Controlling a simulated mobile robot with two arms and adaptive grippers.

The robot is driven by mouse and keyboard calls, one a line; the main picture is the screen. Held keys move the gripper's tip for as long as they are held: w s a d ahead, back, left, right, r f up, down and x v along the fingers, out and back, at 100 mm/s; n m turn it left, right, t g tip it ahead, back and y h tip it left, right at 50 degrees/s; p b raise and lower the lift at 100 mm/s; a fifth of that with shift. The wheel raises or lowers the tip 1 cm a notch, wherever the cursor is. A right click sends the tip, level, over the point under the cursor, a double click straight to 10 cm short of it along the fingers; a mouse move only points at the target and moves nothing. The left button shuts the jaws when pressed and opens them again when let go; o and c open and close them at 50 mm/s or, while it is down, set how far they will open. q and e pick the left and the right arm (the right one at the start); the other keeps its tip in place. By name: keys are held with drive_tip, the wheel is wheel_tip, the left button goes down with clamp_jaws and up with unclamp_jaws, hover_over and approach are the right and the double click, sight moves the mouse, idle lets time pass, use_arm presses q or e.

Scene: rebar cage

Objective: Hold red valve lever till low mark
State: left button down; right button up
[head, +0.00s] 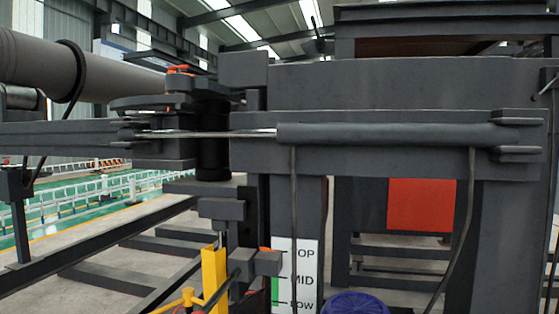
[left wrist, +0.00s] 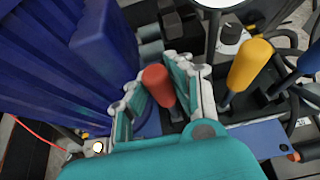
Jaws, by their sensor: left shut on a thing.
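The red valve lever (left wrist: 158,84) stands between the two teal-and-grey fingers of my left gripper (left wrist: 163,92) in the left wrist view. The gripper is shut on it, and the lever's lower part is partly hidden by the fingers. In the head view, a white mark board (head: 306,270) reads TOP, MID and LOW from top to bottom, its left edge partly covered. A green strip (head: 275,290) shows at its left side, between about MID and LOW. Neither of my grippers is seen in the head view.
A yellow lever (left wrist: 250,64) stands just right of the red one, and a blue lever (left wrist: 309,60) is at the right edge. A large blue ribbed body (left wrist: 60,60) fills the left. Heavy dark machinery (head: 390,85) and a yellow post (head: 213,275) crowd the head view.

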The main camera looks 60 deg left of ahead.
use_arm(q)
drive_tip(key=shift+w+a+r+g+p, duration=0.15)
drive_tip(key=shift+a+g+p, duration=0.15)
drive_tip(key=shift+p, duration=0.2)
drive_tip(key=shift+a+f, duration=0.1)
drive_tip(key=shift+f, duration=0.1)
drive_tip(key=shift+w+a+g+h+p, duration=0.4)
drive_tip(key=shift+h+p, duration=0.2)
drive_tip(key=shift+p, duration=0.55)
